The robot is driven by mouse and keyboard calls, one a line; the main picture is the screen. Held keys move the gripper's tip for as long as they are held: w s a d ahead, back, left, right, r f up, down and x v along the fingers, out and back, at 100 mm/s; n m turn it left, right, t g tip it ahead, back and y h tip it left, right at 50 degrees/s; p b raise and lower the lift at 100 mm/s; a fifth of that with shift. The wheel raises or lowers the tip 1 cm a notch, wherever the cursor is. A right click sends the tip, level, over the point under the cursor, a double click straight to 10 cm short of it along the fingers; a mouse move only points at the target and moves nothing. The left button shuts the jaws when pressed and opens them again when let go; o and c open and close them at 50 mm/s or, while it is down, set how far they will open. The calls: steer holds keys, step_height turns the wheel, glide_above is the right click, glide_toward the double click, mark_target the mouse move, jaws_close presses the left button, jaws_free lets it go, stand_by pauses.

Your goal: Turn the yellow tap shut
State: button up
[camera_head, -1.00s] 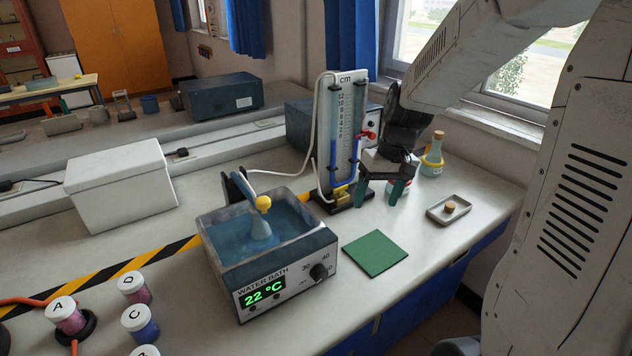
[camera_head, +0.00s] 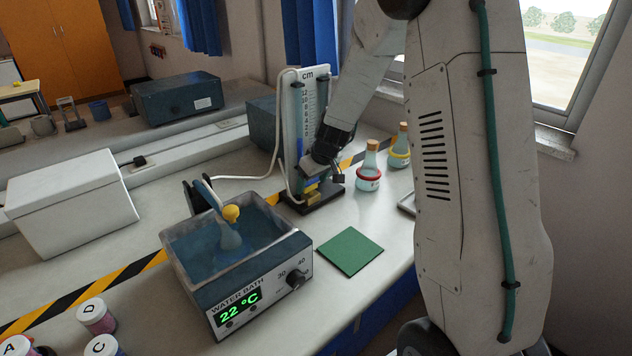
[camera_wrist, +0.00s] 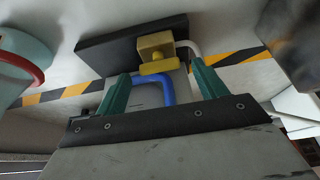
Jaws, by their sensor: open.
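The yellow tap (camera_wrist: 155,45) sits low on the dark base of the cm-scale manometer (camera_head: 306,110). In the wrist view its flat yellow handle (camera_wrist: 159,67) lies crosswise, facing my gripper. My gripper (camera_wrist: 159,71) is open, with one green finger on each side of the handle. Gaps show between the fingers and the handle, so it is not gripped. A blue tube (camera_wrist: 167,92) bends below the tap, between the fingers. In the head view the tap (camera_head: 310,187) is partly covered by my gripper, and the fingertips are hard to make out.
A red-collared flask (camera_head: 369,168) stands close right of my gripper, with a yellow-collared flask (camera_head: 401,148) behind it. The water bath (camera_head: 238,255) is at front left. A green mat (camera_head: 350,251) lies flat in front, with bare bench around it.

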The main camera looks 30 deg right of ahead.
steer(key=shift+w+f, duration=0.15)
steer(key=shift+f, duration=0.3)
steer(key=c, duration=1)
steer(key=shift+o, duration=0.4)
steer(key=shift+d, duration=0.25)
steer(key=shift+a, duration=0.1)
steer(key=shift+c, duration=0.3)
steer(key=shift+a+m+h, duration=0.2)
steer(key=shift+m+h, duration=0.3)
steer(key=shift+m, duration=0.85)
steer(key=shift+a+m+h, duration=0.15)
steer(key=shift+m+h, duration=0.35)
steer(key=shift+m, duration=1.15)
